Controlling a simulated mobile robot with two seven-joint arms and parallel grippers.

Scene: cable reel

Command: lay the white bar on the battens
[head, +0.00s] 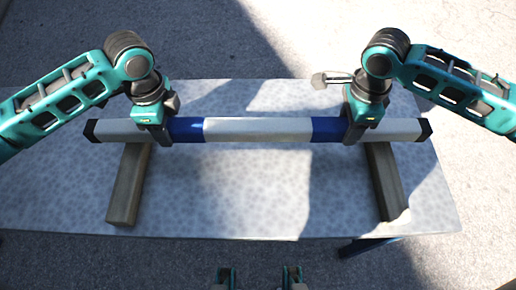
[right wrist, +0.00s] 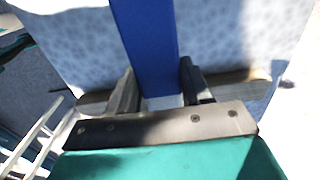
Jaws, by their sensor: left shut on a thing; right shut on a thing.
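The white bar (head: 258,130) has blue bands and black end caps, and lies level from left to right across the table. My left gripper (head: 153,132) is shut on it beside the left blue band. My right gripper (head: 355,130) is shut on it at the right blue band. In the right wrist view, the bar's blue band (right wrist: 148,45) runs between the two fingers. The left batten (head: 128,188) and right batten (head: 386,185) are wooden strips under the bar's end parts. Their far ends are hidden by the bar. I cannot tell whether the bar touches them.
The pale speckled table (head: 250,195) is bare between the battens and in front of the bar. Its front edge runs below them. Sunlight and shadow patches cross the table and the grey floor (head: 300,35).

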